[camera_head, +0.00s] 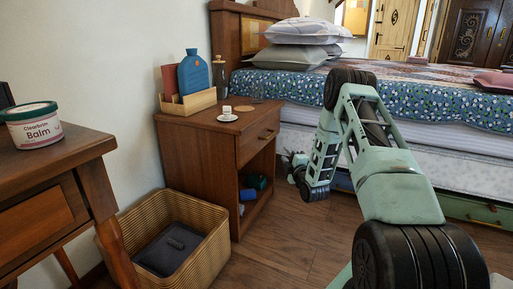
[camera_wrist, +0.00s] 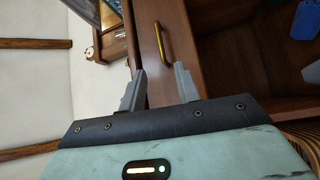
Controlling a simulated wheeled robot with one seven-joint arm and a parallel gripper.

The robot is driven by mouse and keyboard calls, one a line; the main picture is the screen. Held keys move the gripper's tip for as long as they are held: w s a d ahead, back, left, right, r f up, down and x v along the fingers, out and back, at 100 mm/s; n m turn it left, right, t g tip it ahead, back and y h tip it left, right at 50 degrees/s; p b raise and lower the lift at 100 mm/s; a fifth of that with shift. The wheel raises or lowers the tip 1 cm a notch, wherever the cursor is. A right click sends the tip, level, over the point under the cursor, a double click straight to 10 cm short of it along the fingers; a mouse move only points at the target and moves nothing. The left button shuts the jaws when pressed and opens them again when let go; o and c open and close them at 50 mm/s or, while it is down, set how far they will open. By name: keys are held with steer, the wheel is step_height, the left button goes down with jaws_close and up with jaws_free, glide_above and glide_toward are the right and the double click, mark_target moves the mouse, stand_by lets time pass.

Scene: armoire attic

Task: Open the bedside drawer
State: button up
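The brown wooden bedside table (camera_head: 200,150) stands beside the bed. Its drawer (camera_head: 258,137) looks closed, above an open shelf space. The drawer front (camera_wrist: 150,60) also shows in the wrist view, with a curved brass handle (camera_wrist: 162,44). My gripper (camera_head: 291,158) is to the right of the table, in front of the drawer side. In the wrist view my gripper (camera_wrist: 160,68) is open and empty, its two grey fingers apart. The handle lies ahead of the gap between them and does not appear to be touched.
The bed (camera_head: 400,105) stands close on the right. A wicker basket (camera_head: 205,255) with a dark item is in front of the table. A desk (camera_head: 70,150) with a balm tub (camera_head: 34,127) is at left.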

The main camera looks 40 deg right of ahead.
mark_target(271, 135)
steer(key=shift+b+x, duration=3.55)
steer(key=shift+x, duration=5.1)
jaws_close()
